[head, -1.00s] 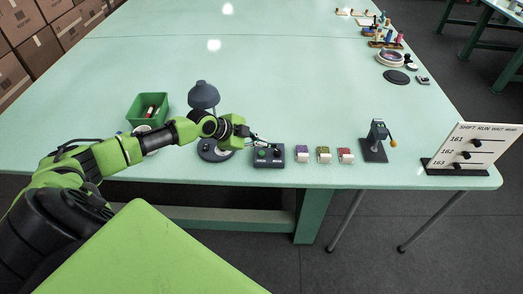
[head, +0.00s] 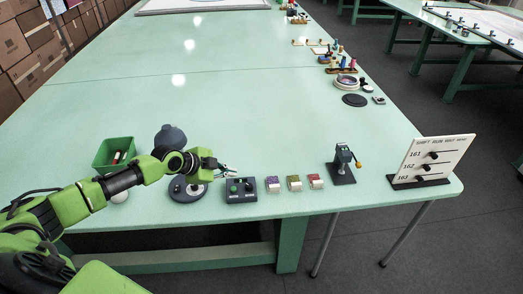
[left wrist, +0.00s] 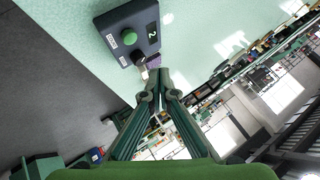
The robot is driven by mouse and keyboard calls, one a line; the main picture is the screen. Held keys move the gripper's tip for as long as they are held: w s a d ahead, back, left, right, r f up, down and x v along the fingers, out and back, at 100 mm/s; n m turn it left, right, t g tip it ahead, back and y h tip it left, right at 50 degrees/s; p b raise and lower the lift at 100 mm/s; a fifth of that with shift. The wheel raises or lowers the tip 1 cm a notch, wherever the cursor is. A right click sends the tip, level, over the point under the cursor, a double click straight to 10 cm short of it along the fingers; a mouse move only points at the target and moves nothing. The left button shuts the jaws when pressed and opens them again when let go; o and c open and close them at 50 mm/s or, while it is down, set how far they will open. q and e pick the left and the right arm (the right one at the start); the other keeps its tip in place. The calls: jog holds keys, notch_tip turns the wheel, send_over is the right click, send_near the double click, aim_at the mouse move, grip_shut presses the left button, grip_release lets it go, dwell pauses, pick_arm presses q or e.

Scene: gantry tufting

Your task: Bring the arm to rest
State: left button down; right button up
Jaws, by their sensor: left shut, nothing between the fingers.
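My left arm reaches in from the left over the near edge of the table. My left gripper (head: 228,169) is shut and empty, just above and behind a dark control box (head: 240,197) with a green button. In the left wrist view my left gripper (left wrist: 160,84) has its fingers together. There the control box (left wrist: 126,33) with its green button (left wrist: 128,12) lies beyond the fingertips, apart from them. My right gripper is in neither view.
Purple, yellow and red small blocks (head: 293,183) stand right of the box. A dark stand with an orange knob (head: 343,168) and a white board (head: 436,155) follow. A green bin (head: 104,154) and a grey lamp (head: 169,138) are at left. The table's middle is clear.

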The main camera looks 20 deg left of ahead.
pick_arm(q)
jog(key=s+d+f+n+g, duration=0.2)
jog(key=s+d+f, duration=0.2)
jog(key=s+d, duration=0.7)
jog(key=s+d+f+n+g, duration=0.1)
jog(key=s+d+f+g, duration=0.15)
jog(key=s+d, duration=0.8)
jog(key=s+a+r+n+y, duration=0.1)
jog(key=s+a+n+y, duration=0.1)
jog(key=s+n, duration=0.25)
jog(key=s+a+r+n+y, duration=0.1)
jog(key=s+a+r+n, duration=0.1)
jog(key=s+n, duration=0.3)
jog(key=s+f+m+g+b, duration=0.1)
jog(key=s+f, duration=0.1)
jog(key=f, duration=1.3)
jog(key=s+f+g+b, duration=0.1)
jog(key=s+f, duration=0.1)
jog(key=f, duration=1.3)
jog(key=s+a+f+b, duration=0.2)
jog(key=s+a+f, duration=0.1)
jog(key=s+f, duration=1.3)
jog(key=shift+s+f+g+y, duration=0.3)
jog(key=shift+f+g, duration=0.15)
jog(key=shift+f, duration=0.15)
jog(key=shift+a, duration=0.1)
